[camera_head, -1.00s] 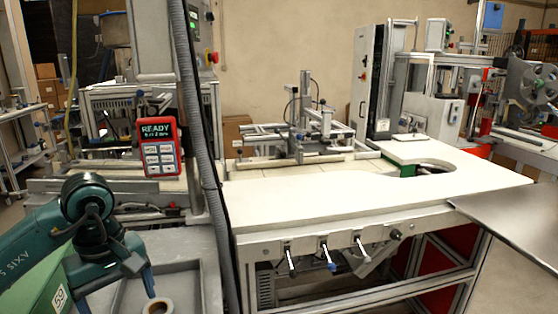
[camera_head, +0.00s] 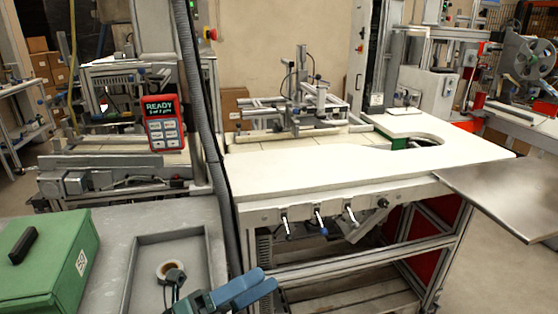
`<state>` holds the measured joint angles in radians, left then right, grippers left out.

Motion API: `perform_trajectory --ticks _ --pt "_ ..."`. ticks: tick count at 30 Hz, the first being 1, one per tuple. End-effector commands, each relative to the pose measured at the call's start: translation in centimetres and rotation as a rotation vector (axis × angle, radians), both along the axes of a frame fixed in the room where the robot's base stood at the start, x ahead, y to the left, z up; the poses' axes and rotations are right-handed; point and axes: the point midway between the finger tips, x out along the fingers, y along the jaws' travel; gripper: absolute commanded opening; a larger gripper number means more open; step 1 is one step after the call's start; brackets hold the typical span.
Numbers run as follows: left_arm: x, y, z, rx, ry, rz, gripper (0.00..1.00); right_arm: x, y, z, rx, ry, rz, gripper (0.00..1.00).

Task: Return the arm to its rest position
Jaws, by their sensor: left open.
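My left gripper (camera_head: 268,281) shows at the bottom centre, its blue fingers pointing right and slightly up. It is open, with nothing seen between the fingers. It is in front of the right side of the grey tray (camera_head: 217,252). A dark part of my arm partly overlaps the reel in the picture. Most of my left arm is below the picture edge. My right gripper is not in view.
A green case (camera_head: 50,262) with a black handle stands at the left. A red device (camera_head: 161,122) reading READY hangs by a grey hose (camera_head: 205,130). A white-topped workbench (camera_head: 340,168) fills the middle, with a metal sheet (camera_head: 500,195) at its right.

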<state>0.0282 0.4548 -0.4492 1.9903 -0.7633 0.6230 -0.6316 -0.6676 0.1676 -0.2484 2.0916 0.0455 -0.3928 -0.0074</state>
Motion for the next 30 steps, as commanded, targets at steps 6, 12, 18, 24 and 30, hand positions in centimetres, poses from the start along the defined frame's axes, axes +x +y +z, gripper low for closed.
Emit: perform_trajectory --ticks 6,12,18,24,30 --pt "1.6 7.2 -10.7 -0.620 1.084 0.365 0.80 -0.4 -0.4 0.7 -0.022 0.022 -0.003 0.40" --pt "-4.4 10.1 -21.0 -0.999 1.705 0.596 0.80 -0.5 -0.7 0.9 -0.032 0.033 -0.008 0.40" --pt "-8.5 10.6 -24.8 -1.154 1.946 0.700 0.80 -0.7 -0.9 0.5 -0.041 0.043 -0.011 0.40" --pt "-8.9 10.6 -25.1 -1.169 1.969 0.709 0.80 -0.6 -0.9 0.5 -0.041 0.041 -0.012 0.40" --pt "-8.9 10.6 -25.1 -1.166 1.966 0.708 0.80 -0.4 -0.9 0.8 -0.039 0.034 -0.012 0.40"
